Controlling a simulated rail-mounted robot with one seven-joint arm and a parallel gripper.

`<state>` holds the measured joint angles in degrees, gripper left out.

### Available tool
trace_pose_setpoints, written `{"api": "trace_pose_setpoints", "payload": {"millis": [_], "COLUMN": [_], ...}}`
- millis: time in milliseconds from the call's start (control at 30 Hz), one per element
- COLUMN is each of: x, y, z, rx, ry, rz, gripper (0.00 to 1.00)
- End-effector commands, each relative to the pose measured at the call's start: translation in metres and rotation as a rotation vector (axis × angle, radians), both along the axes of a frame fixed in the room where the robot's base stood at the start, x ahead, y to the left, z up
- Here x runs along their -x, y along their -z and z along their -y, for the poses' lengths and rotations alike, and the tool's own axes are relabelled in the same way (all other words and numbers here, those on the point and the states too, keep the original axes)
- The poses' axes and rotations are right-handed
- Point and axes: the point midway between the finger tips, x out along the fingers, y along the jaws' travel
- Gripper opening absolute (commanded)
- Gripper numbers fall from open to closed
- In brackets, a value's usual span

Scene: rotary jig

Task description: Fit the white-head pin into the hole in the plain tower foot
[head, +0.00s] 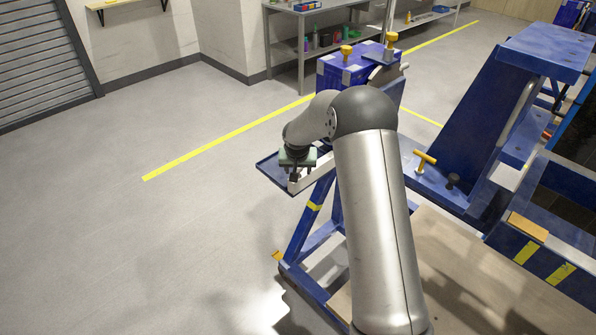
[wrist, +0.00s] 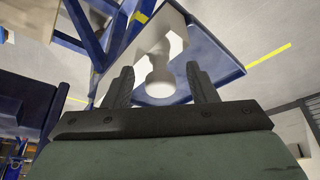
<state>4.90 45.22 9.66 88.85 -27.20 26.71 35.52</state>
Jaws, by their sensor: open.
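The white-head pin (wrist: 160,87) shows in the wrist view, its rounded head between the two fingers, with a narrower neck behind it. It is at a pale holder block (wrist: 150,22) on a blue tray (wrist: 222,66). My gripper (wrist: 160,84) is open, one dark finger on each side of the head, with gaps visible. In the head view my gripper (head: 297,174) is over the tray (head: 268,170), and the pin cannot be made out there. A blue tower (head: 470,120) stands at the right; I cannot tell which foot is the plain one or see its hole.
A blue block with yellow knobs (head: 346,52) is behind my arm. A grey shelf (head: 300,45) stands at the back. The floor at left is clear.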

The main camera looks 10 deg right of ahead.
Motion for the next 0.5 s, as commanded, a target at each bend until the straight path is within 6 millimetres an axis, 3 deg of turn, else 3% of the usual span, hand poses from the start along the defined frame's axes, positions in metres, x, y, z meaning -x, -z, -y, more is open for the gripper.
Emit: {"api": "trace_pose_setpoints", "payload": {"millis": [167,333,500], "x": [-0.0003,-0.0002,-0.0002], "y": [0.0,-0.0002,-0.0004], "z": [0.0,-0.0001,-0.0002], "rx": [0.0,0.0,0.0], "ry": [0.0,0.0,0.0], "rz": [0.001,0.001,0.001], "gripper": [0.52,0.08,0.04]}}
